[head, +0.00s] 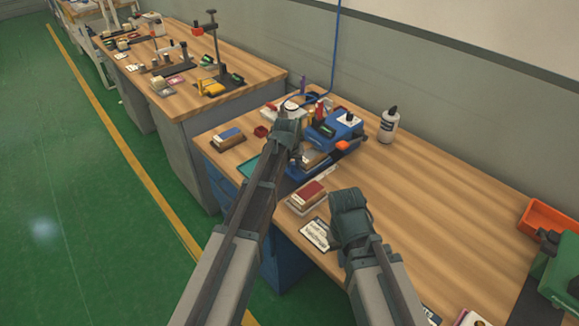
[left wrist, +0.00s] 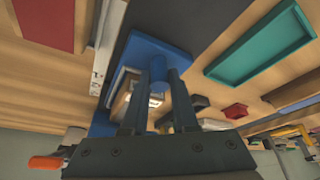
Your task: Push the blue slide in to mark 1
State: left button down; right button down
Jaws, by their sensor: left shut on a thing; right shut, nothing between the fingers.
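A blue fixture (head: 338,128) stands on the wooden table near the wall. Its blue front part (head: 297,172) is partly hidden by my left arm. In the left wrist view a blue plate (left wrist: 170,42) carries a blue round knob (left wrist: 158,68), which appears to belong to the slide. My left gripper (head: 291,145) is at the fixture, and its fingers (left wrist: 160,85) are shut around the knob. My right gripper (head: 348,203) is shut and empty above the table, right of a red-topped block. I cannot make out mark 1 in either view.
A red-topped block (head: 308,194) and a printed card (head: 316,234) lie near the front edge. A teal tray (left wrist: 258,45) lies beside the fixture. A white bottle (head: 389,125) stands near the wall. An orange bin (head: 545,217) is at right; the table between is clear.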

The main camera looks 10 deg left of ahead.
pick_arm(q)
jog(key=c, duration=1)
grip_release()
jog(key=shift+r, duration=0.15)
pick_arm(e)
jog(key=shift+r, duration=0.2)
